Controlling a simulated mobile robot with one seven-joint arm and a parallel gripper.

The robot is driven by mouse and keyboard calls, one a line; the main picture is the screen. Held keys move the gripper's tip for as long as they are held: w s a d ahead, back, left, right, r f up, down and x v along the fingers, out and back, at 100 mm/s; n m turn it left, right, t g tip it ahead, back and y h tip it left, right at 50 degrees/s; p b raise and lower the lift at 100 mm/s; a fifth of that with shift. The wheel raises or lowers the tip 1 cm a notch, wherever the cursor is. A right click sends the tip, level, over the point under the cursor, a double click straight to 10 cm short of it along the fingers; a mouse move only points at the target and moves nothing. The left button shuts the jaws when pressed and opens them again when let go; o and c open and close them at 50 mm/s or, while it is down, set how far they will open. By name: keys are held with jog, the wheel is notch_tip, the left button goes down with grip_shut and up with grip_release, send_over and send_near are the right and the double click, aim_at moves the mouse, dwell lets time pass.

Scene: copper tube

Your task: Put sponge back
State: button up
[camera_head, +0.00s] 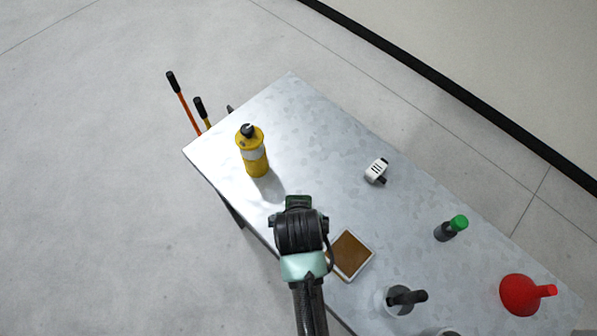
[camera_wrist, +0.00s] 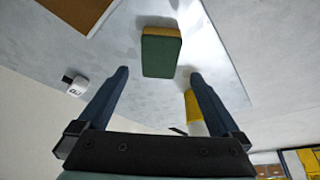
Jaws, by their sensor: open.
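The sponge (camera_wrist: 161,55) is green with a yellow layer and shows in the wrist view just ahead of and between my fingertips. A dark green patch of it (camera_head: 298,201) shows in the head view at the far side of my wrist. My gripper (camera_wrist: 159,73) is open, with a finger on each side of the sponge and a visible gap to both. I cannot tell how high the fingertips are above the table. A shallow tray with a brown inside and pale rim (camera_head: 372,259) lies right of my wrist, partly hidden by it.
A yellow bottle (camera_head: 252,152) stands left on the metal table (camera_head: 310,130). A small white device (camera_head: 376,170), a green-capped bottle (camera_head: 450,229), a grey container with a black handle (camera_head: 397,301) and a red funnel (camera_head: 519,295) are to the right. The table's far middle is clear.

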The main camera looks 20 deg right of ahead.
jog(key=w+a+r+n+t, duration=0.1)
jog(key=w+r+t, duration=0.35)
jog(key=r, duration=0.85)
jog(key=w+a+r+n+t, duration=0.15)
jog(key=w+r+t, duration=0.35)
jog(key=r, duration=0.8)
jog(key=w+a+r+t, duration=0.1)
jog(key=w+r+t, duration=0.35)
jog(key=r, duration=0.85)
jog(key=s+a+r+t, duration=0.2)
jog(key=s+r+t, duration=0.1)
jog(key=r, duration=0.7)
jog(key=s+a+r+n+t+y, duration=0.1)
jog(key=s+a+r+t, duration=0.2)
jog(key=r, duration=0.7)
jog(key=s+a+r+n+t, duration=0.1)
jog(key=s+a+r+t, duration=0.1)
jog(key=r, duration=0.8)
jog(key=shift+s+a+r+t+y, duration=0.2)
jog(key=shift+s+t+y, duration=0.2)
jog(key=shift+s+t, duration=0.5)
jog(key=shift+s+f+n, duration=0.1)
jog(key=shift+s+n, duration=0.1)
jog(key=shift+n, duration=0.05)
